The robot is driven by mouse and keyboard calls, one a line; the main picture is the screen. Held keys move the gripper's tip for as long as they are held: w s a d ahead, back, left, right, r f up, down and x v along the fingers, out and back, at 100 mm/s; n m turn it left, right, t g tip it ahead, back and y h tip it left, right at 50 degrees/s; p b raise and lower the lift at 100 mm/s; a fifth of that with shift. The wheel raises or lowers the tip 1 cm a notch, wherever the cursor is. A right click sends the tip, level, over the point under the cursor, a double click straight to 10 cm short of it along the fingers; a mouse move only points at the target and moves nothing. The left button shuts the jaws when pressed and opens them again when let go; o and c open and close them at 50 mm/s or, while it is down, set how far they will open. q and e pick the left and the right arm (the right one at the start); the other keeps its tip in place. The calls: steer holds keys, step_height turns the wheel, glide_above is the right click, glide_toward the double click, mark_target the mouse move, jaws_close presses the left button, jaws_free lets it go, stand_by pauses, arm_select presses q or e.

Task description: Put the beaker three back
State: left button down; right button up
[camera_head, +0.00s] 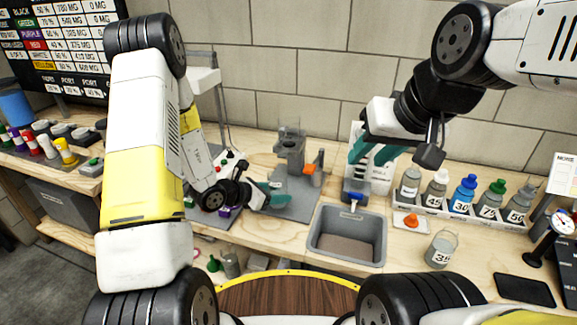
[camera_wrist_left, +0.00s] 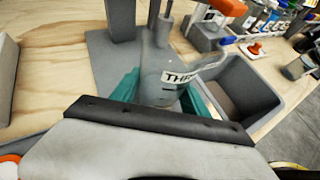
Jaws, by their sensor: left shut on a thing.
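In the left wrist view, a grey see-through beaker (camera_wrist_left: 157,60) with a white label starting "THR" stands between the teal fingers of my left gripper (camera_wrist_left: 160,95). My left gripper is shut on it. In the head view my left gripper (camera_head: 265,196) is low over the grey base plate (camera_head: 295,208) of a stand. The beaker is hard to make out there, and I cannot tell whether it touches the plate. My right gripper (camera_head: 374,152) is open and empty, raised in front of a white device (camera_head: 382,178).
A grey stand (camera_head: 290,150) with an orange part (camera_head: 312,169) rises behind the plate. A grey sink-like bin (camera_head: 347,237) lies to its right. Several bottles (camera_head: 462,194) stand in a rack at right, with a beaker marked 35 (camera_head: 441,248) in front. A black tablet (camera_head: 525,290) lies nearby.

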arm_select(q)
steer(key=w+d, duration=0.1)
steer(key=w, duration=0.2)
steer(key=w+d, duration=0.1)
steer(key=w, duration=0.3)
steer(key=w+d, duration=0.1)
steer(key=w, duration=0.3)
steer(key=shift+w+d, duration=0.1)
steer(key=shift+d, duration=0.3)
steer(key=shift+f, duration=0.7)
steer(key=c, duration=0.6)
jaws_free()
steer(key=shift+f, duration=0.15)
steer(key=shift+o, duration=0.2)
